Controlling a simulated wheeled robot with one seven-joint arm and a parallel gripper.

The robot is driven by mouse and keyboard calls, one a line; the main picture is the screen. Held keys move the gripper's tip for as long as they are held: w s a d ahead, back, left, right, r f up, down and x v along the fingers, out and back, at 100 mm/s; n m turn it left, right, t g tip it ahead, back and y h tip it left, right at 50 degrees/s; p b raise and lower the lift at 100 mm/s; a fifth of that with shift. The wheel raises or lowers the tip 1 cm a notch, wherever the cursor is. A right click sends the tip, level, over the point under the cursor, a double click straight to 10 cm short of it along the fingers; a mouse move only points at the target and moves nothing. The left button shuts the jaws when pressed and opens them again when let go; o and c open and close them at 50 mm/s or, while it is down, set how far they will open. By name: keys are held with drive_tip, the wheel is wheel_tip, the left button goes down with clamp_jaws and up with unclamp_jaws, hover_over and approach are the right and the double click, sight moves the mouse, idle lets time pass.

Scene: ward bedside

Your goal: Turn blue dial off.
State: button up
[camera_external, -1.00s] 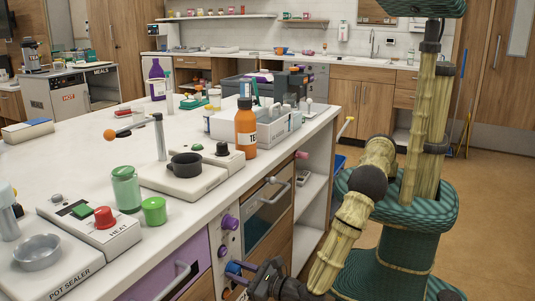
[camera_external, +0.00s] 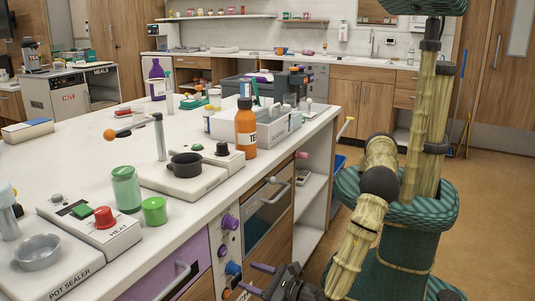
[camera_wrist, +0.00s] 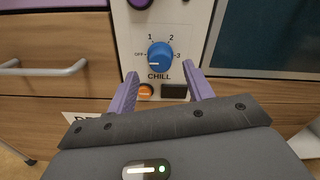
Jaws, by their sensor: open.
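The blue dial (camera_wrist: 159,56) is on a pale panel marked OFF, 1, 2, 3 and CHILL. A pale mark shows at its lower left, roughly toward the OFF side; its exact setting is hard to read. The dial also shows in the external view (camera_external: 233,268), on the counter's front. My gripper (camera_wrist: 160,72) is open, with its two purple fingers spread below the dial in the wrist view and nothing between them. In the external view my gripper (camera_external: 256,279) is just right of the dial, apart from it.
An orange button (camera_wrist: 146,90) and a dark small display (camera_wrist: 174,92) sit under the dial. A purple knob (camera_external: 229,222) is above it. Drawer handles (camera_wrist: 42,68) stick out to the left, and a glass-fronted oven door (camera_external: 267,212) is to the right.

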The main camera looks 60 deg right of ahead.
drive_tip(key=s, duration=0.7)
drive_tip(key=shift+s, duration=0.25)
drive_tip(key=shift+p, duration=0.35)
